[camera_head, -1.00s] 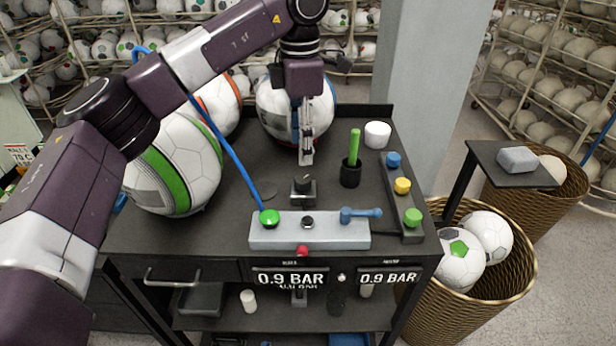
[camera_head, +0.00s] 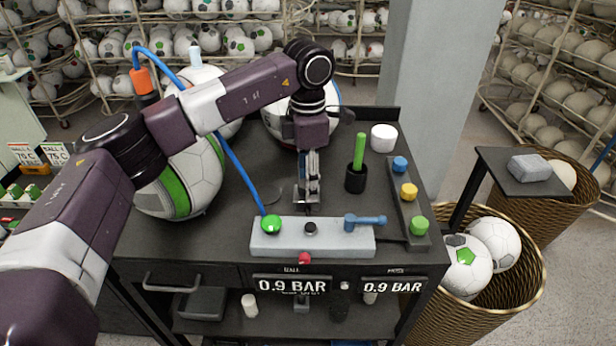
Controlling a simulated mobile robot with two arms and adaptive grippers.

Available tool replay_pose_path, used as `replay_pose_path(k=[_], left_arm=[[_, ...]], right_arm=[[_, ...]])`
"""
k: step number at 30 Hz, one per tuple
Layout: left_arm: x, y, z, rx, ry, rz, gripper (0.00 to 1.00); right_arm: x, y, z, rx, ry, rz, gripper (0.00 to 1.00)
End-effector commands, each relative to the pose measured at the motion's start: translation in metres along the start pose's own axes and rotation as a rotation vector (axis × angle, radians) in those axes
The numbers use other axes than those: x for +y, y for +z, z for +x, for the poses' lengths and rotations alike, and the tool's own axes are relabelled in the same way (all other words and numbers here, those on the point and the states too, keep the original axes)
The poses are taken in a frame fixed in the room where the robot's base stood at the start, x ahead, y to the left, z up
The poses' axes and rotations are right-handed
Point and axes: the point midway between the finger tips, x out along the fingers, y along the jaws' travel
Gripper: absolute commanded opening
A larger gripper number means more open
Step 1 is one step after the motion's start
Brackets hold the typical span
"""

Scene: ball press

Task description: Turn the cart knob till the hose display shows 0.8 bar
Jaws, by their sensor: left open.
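My left gripper (camera_head: 308,198) points down, open, over the spot behind the grey bar (camera_head: 268,245) on the cart. A small block with a black knob stood there and is now mostly hidden by the fingers. I cannot tell whether the fingers touch the knob. Two displays are on the cart's front. The left one (camera_head: 292,285), labelled BALL, reads 0.9 BAR. The right one (camera_head: 392,287) also reads 0.9 BAR; its small label is too blurred to read. My right gripper is not in view.
The grey bar carries a green dome (camera_head: 271,224), a black button (camera_head: 310,228) and a blue lever (camera_head: 365,220). A black cup (camera_head: 356,180) with a green stick stands right of the gripper. Large balls (camera_head: 196,178) and a blue hose (camera_head: 238,170) are at left.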

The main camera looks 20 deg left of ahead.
Motion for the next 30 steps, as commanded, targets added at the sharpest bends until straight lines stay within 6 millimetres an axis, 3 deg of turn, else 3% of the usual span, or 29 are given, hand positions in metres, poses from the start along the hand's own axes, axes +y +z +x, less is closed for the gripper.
replay_pose_path(k=[5, 16, 30], left_arm=[[0.000, 0.000, 0.000, 0.000, 0.000, 0.000, 0.45], [0.000, 0.000, 0.000, 0.000, 0.000, 0.000, 0.04], [0.001, 0.001, 0.001, -0.003, 0.002, -0.145, 0.04]], right_arm=[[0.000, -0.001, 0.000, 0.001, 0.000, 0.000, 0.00], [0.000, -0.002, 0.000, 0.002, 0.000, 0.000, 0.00], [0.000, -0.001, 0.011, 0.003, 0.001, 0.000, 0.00]])
